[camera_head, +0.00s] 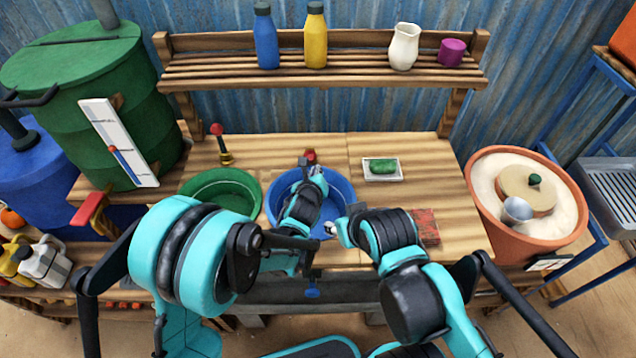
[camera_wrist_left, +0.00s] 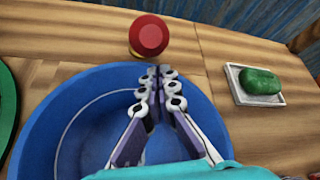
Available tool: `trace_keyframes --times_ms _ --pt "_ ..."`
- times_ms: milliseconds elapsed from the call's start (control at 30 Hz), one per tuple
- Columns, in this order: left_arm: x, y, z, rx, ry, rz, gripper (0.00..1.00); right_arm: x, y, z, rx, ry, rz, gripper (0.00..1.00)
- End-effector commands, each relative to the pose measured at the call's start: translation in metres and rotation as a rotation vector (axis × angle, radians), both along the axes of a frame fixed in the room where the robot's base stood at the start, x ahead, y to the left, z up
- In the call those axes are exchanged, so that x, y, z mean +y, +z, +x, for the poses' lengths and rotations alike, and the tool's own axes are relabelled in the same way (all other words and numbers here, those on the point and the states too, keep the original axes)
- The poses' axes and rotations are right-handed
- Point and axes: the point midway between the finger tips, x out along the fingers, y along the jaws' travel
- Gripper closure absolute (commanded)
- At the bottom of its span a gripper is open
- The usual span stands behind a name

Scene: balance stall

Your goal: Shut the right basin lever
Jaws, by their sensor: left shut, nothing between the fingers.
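The right basin lever (camera_head: 310,155) has a red round knob and stands behind the blue basin (camera_head: 341,190). In the left wrist view its knob (camera_wrist_left: 148,35) is just beyond my fingertips, with a little brass showing beside it. Its stem is mostly hidden, so I cannot tell its tilt exactly. My left gripper (camera_head: 318,173) is shut and empty over the blue basin, and its fingers (camera_wrist_left: 159,83) point toward the knob with a small gap visible. My right gripper (camera_head: 331,229) is low at the basin's front right, largely hidden by its arm.
Green soap (camera_head: 379,166) lies on a white dish right of the lever. A brick-red block (camera_head: 428,226) is near my right arm.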

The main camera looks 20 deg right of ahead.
Motion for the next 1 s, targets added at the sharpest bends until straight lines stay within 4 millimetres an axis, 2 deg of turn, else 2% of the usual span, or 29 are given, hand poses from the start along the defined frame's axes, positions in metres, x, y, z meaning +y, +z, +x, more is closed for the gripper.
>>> trace_keyframes --times_ms 200,667,867,1000 --pt "0.005 0.015 0.004 0.0 0.0 -0.001 1.0 0.0 -0.002 0.0 0.0 0.0 0.0 0.6" --pt "0.006 0.018 0.005 0.009 0.0 0.002 1.0 0.0 0.001 0.0 0.0 0.0 0.0 0.6" --pt "0.005 0.029 0.009 0.071 0.002 0.019 1.0 0.0 0.017 0.0 0.0 0.0 0.0 0.6" --pt "0.003 0.041 0.015 0.156 0.001 0.043 1.0 0.0 0.036 0.0 0.0 0.0 0.0 0.6"
